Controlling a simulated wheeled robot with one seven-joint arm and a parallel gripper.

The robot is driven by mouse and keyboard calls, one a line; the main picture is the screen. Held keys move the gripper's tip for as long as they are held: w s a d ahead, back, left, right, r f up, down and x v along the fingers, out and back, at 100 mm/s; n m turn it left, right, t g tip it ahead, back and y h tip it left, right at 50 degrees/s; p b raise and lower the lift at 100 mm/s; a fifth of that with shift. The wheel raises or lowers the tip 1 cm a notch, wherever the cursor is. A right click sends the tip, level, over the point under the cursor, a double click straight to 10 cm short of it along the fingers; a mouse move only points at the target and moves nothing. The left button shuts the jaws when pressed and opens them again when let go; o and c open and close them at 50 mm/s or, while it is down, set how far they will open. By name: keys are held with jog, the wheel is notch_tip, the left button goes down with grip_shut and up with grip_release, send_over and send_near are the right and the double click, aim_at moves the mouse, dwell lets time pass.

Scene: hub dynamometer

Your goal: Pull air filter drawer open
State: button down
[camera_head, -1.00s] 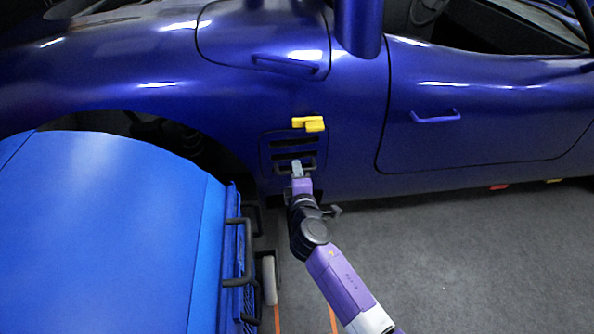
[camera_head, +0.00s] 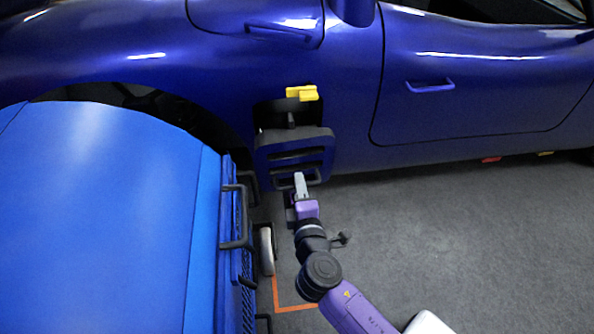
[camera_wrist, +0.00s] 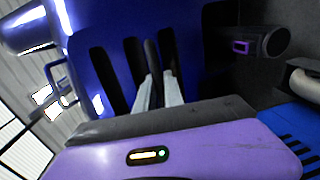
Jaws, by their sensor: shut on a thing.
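The air filter drawer (camera_head: 293,150) is a blue slotted panel on the side of the blue car. It stands out from the car body, and a dark opening shows behind its upper edge. My gripper (camera_head: 300,178) is at the dark handle on the lower part of the drawer front, with its fingers shut on it. In the wrist view the drawer front (camera_wrist: 192,62) with its dark slots fills the middle, and the two pale fingers (camera_wrist: 158,90) reach to a dark bar. The drawer's inside is mostly hidden.
A yellow latch (camera_head: 302,92) sits on the car above the drawer. A large blue cabinet (camera_head: 100,220) with dark handles stands close on the left. The grey floor (camera_head: 460,230) to the right is clear.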

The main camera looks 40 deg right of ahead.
jog(key=shift+f+v, duration=0.15)
jog(key=shift+v, duration=0.95)
jog(key=shift+f+v, duration=0.15)
jog(key=shift+v, duration=1)
jog(key=c, duration=1.5)
grip_release()
jog(key=shift+o, duration=0.2)
jog(key=f+v, duration=0.1)
jog(key=v, duration=0.6)
jog(key=shift+s+a+r+p, duration=0.3)
jog(key=shift+r+p, duration=0.15)
jog(key=shift+r, duration=0.1)
